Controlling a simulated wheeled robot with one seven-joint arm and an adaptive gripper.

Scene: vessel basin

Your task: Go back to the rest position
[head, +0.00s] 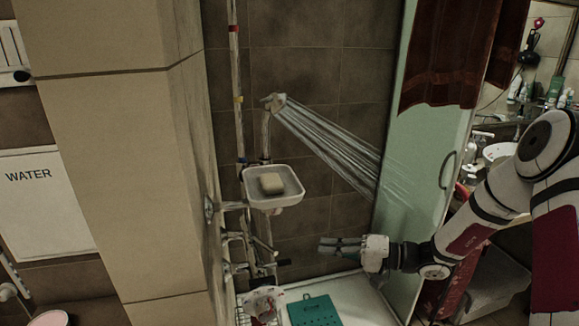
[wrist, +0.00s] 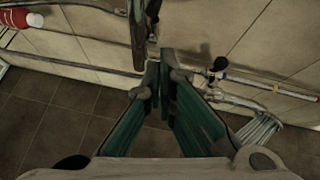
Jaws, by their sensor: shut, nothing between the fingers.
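My gripper (head: 340,245) is shut and empty. In the head view it points left above the white shower tray (head: 346,286), at the end of my arm that reaches in from the right. In the wrist view its two fingers (wrist: 160,75) meet at the tips, with nothing between them. It appears apart from the wall and fittings in the head view.
A soap dish (head: 288,200) with a soap bar (head: 271,183) sticks out on the left. A shower head (head: 274,101) sprays water down to the right. Pipes and valves (head: 262,250) line the wall. A glass door (head: 425,150) stands beside my arm. A teal mat (head: 314,311) lies below.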

